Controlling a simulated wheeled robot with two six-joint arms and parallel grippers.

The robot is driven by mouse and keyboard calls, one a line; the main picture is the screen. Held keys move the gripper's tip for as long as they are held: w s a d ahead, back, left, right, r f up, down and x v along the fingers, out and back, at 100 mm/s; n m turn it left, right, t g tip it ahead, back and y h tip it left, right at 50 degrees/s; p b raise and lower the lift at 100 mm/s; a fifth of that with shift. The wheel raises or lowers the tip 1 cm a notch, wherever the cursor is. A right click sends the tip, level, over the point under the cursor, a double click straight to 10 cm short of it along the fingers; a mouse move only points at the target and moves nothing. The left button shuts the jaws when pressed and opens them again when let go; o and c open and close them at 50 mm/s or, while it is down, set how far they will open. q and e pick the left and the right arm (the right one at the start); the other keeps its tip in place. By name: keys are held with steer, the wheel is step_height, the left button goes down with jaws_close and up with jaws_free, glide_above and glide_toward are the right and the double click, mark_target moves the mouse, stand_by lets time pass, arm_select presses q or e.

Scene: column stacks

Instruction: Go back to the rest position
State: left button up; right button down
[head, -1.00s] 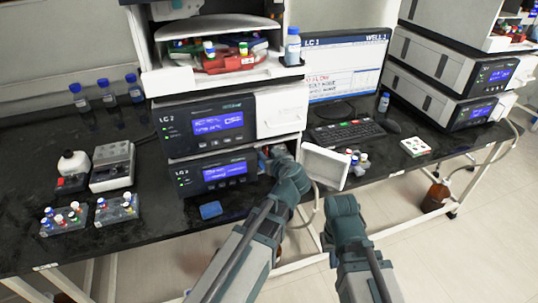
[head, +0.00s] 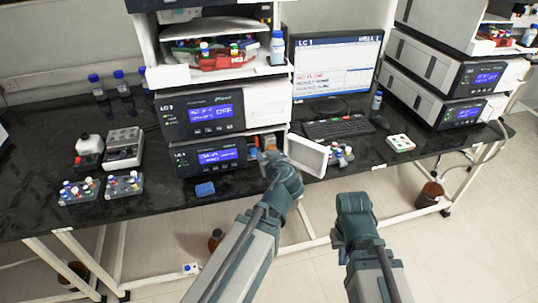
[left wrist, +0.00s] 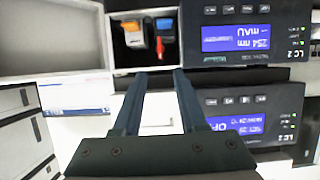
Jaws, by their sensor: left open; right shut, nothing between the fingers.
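My left gripper (left wrist: 151,76) is open and empty in the left wrist view, its two dark fingers apart. That picture is upside down. The fingers point toward an open compartment (left wrist: 118,50) holding an orange-topped piece (left wrist: 135,34) and a red-marked piece (left wrist: 165,38); whether they are inside it I cannot tell. In the head view my left arm (head: 247,240) reaches to the lower unit of the middle stack (head: 218,156), its wrist hiding the fingers. My right arm (head: 357,222) is in front of the bench, and its gripper does not show.
A white door (head: 307,153) stands open beside my left wrist. Brown bottles (head: 431,192) stand on the floor.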

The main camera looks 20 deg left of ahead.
arm_select(q)
steer(key=shift+w+f, duration=0.1)
steer(key=s+d+f+m+g+h+p, duration=0.3)
steer(key=s+d+m+g, duration=0.2)
steer(key=s+d, duration=0.3)
steer(key=s+d+f+m+g+h+p, duration=0.3)
steer(key=s+d+m+g+p, duration=0.1)
steer(key=s+d, duration=0.5)
steer(key=s+m+g, duration=0.1)
steer(key=s+g, duration=0.1)
steer(key=shift+s+m+g, duration=0.3)
steer(key=shift+s, duration=0.05)
steer(key=shift+a, duration=0.2)
